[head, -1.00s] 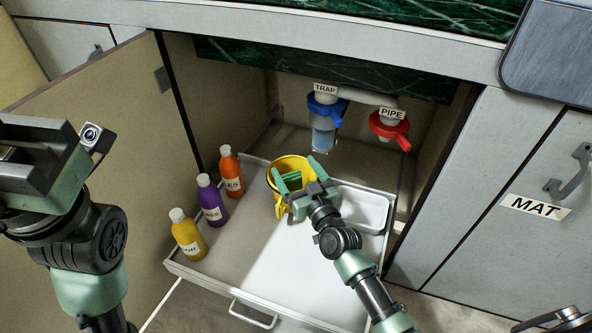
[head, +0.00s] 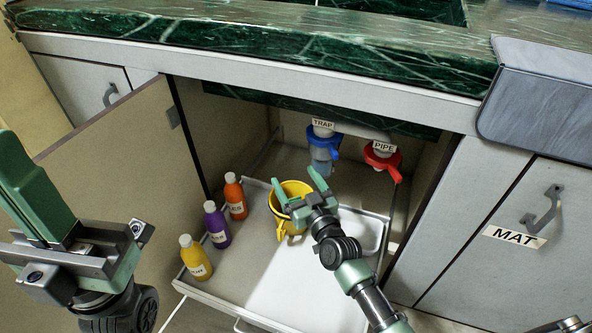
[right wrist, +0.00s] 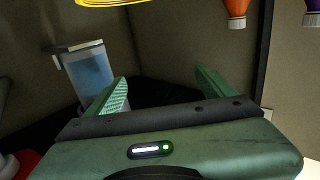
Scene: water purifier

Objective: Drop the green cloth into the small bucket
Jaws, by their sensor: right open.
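The yellow small bucket (head: 291,187) stands on the pull-out tray under the sink. My right gripper (head: 301,184) is open at the bucket's right front side, its fingers overlapping the rim in the head view. In the right wrist view the open fingers (right wrist: 160,86) have nothing between them, and a yellow rim (right wrist: 112,2) shows at the top edge. I cannot make out the green cloth now; the bucket's inside is partly hidden by my gripper. My left gripper (head: 70,245) is raised at the left; its jaw opening is unclear.
Orange (head: 235,197), purple (head: 216,226) and yellow (head: 195,259) bottles stand along the left of the tray (head: 290,290). The blue-collared trap (head: 323,147) and red-handled pipe (head: 382,158) hang above. An open door (head: 115,185) is at left. The tray's front is clear.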

